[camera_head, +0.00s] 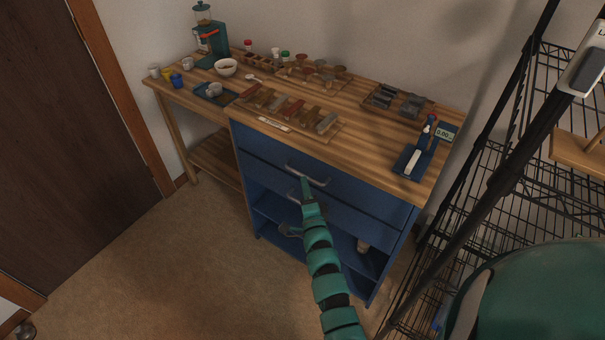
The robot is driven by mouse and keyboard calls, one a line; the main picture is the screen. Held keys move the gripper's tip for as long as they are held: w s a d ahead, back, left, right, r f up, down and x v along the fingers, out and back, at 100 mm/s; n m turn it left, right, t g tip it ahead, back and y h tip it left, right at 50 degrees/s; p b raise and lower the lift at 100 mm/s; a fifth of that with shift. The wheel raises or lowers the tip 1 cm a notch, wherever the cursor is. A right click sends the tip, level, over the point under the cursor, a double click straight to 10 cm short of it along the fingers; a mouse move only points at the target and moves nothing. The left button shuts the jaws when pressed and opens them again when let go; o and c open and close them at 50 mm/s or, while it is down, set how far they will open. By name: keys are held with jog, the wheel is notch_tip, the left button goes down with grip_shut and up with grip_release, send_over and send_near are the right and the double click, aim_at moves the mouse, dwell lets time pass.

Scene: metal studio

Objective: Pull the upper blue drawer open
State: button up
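The upper blue drawer (262,143) sits just under the wooden worktop and looks flush with the blue cabinet. Its pale metal bar handle (318,180) runs across the middle of the front. My gripper (306,183) is at the end of my teal arm, which reaches up from the bottom of the picture.
The worktop (345,107) holds a coffee grinder (211,40), cups, a bowl, wooden trays with small items, and a blue tray (414,161) at the right. Open shelves are under the drawers. A black wire rack (505,185) stands close on the right. Floor at left is clear.

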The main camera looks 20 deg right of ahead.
aim_at(302, 174)
jog(key=shift+w+d+r+p, duration=0.15)
jog(key=shift+w+r+p, duration=0.05)
jog(key=shift+w, duration=1.1)
jog(key=shift+w+d+r+p, duration=0.15)
jog(key=shift+w, duration=1.1)
grip_shut()
